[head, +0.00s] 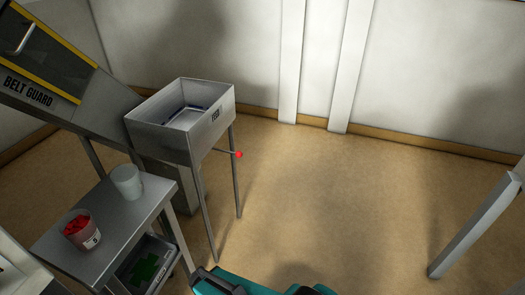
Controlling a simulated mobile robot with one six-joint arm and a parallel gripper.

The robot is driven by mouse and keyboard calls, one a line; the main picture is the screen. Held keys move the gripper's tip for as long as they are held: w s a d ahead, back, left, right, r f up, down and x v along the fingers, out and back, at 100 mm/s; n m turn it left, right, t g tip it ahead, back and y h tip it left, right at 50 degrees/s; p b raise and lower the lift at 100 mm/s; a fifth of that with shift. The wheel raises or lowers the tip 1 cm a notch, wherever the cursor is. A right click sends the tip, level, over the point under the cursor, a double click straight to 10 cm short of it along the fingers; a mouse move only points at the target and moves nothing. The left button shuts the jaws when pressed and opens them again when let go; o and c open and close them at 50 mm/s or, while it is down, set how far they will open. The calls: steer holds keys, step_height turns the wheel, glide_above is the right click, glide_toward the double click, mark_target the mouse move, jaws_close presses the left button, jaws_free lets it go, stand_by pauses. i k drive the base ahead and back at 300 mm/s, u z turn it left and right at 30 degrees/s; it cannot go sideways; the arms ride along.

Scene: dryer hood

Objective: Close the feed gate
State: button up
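A grey metal feed hopper (190,140) stands on thin legs left of centre, with dark lettering on its right face that seems to read FEED. Its open top shows a pale inside with a dark blue-edged shape at the bottom. A thin rod sticks out to the right from under the hopper and ends in a red knob (238,154). The gate plate itself cannot be made out, so I cannot tell how far open it is. My gripper is not in view.
A metal cart (143,222) stands front left with a pale cup (127,182) and a container of red pieces (81,229) on top. A sloped belt guard (35,60) rises behind. A grey beam (475,226) stands at right. The middle floor is clear.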

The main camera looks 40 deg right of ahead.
mark_target(238, 154)
steer(key=u, duration=0.55)
steer(key=k, duration=0.15)
steer(key=z, duration=1.75)
steer(key=k, duration=0.9)
steer(key=u, duration=0.2)
steer(key=i, duration=0.85)
steer(key=z, duration=0.05)
